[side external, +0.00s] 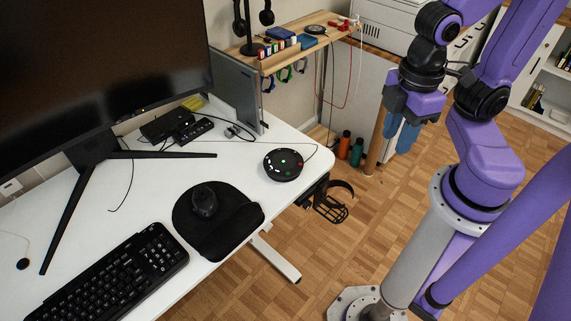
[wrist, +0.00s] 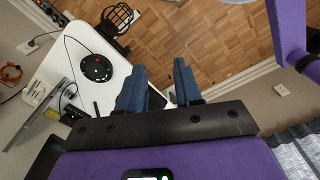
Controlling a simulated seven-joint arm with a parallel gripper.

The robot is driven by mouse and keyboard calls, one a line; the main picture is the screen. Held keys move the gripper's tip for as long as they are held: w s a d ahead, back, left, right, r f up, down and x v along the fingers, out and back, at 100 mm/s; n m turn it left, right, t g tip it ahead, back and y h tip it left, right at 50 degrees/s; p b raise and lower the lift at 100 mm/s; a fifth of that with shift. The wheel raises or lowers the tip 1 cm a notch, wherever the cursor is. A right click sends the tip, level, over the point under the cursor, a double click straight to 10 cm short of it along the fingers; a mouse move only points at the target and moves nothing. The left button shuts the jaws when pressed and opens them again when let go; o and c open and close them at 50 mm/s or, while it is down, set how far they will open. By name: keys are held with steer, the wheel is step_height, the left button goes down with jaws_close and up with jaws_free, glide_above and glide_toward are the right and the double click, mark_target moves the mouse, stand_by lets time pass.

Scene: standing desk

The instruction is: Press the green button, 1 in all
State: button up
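A round black puck (side external: 283,172) lies flat on the white desk near its right edge. The green button (side external: 283,160) is a small dot near the middle of its top, with white and red marks around it. The puck (wrist: 92,75) also shows at the left of the wrist view, where its small marks are hard to tell apart. My gripper (side external: 401,135) hangs in the air to the right of the desk, well apart from the puck. In the wrist view my gripper (wrist: 162,80) has its two blue fingers apart with nothing between them.
A monitor (side external: 110,65), keyboard (side external: 115,275) and mouse on a black mat (side external: 225,230) take up the desk's left and front. A wooden shelf (side external: 295,40) with small items stands behind. The desk around the puck is mostly clear, apart from a thin cable.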

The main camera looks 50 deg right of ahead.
jaws_close()
stand_by(1.5)
